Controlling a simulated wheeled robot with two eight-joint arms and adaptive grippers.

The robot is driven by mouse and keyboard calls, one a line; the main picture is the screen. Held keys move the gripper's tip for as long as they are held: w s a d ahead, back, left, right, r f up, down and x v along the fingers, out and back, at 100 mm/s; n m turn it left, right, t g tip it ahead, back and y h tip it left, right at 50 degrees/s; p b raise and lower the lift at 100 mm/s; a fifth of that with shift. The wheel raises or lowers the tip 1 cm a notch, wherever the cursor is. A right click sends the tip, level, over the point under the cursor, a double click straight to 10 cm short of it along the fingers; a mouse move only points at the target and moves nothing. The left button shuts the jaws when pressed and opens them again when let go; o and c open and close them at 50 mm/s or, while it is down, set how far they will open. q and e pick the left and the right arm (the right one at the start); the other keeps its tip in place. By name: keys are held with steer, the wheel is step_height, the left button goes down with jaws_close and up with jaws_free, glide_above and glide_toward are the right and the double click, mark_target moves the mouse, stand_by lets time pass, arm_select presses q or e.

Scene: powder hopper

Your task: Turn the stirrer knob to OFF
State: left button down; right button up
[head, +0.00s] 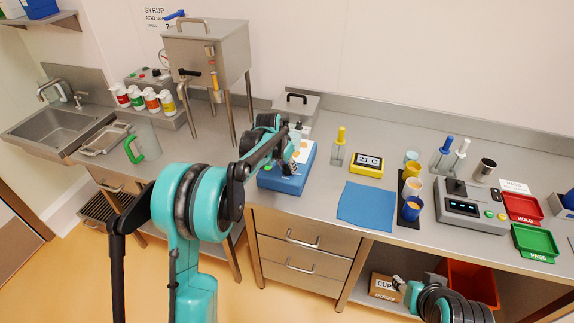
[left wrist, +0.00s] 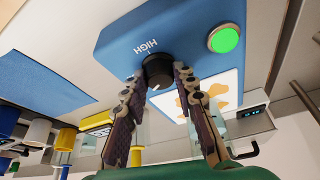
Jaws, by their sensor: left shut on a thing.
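The blue stirrer box (head: 284,183) stands on the steel counter; it fills the top of the left wrist view (left wrist: 120,50). Its black round knob (left wrist: 157,70) sits beside the word HIGH, with a small white mark on the knob's near side. An OFF label is not visible. My left gripper (left wrist: 160,80) is shut on the knob, one finger on each side. In the head view the left gripper and arm hide the knob. My right gripper (head: 399,284) is low at the bottom right, away from the stirrer, and its fingers are too small to read.
A lit green button (left wrist: 225,38) and a white plate with tan shapes (left wrist: 205,95) are on the stirrer box. A blue mat (head: 366,206) lies bare.

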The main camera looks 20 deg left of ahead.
arm_select(q)
steer(key=n+y, duration=0.1)
steer(key=n, duration=0.1)
steer(key=n+y, duration=0.1)
steer(key=n, duration=0.2)
steer(key=shift+d+n+p, duration=0.2)
steer(key=shift+n+p, duration=0.1)
steer(key=shift+p, duration=0.1)
steer(key=n+y, duration=0.1)
steer(key=n, duration=0.2)
steer(key=n+y+p, duration=0.1)
steer(key=n, duration=0.1)
steer(key=shift+d+n+g, duration=0.1)
steer(key=shift+n+g, duration=0.3)
steer(key=c, duration=1.2)
jaws_free()
steer(key=v, duration=1.2)
steer(key=shift+w+d, duration=0.2)
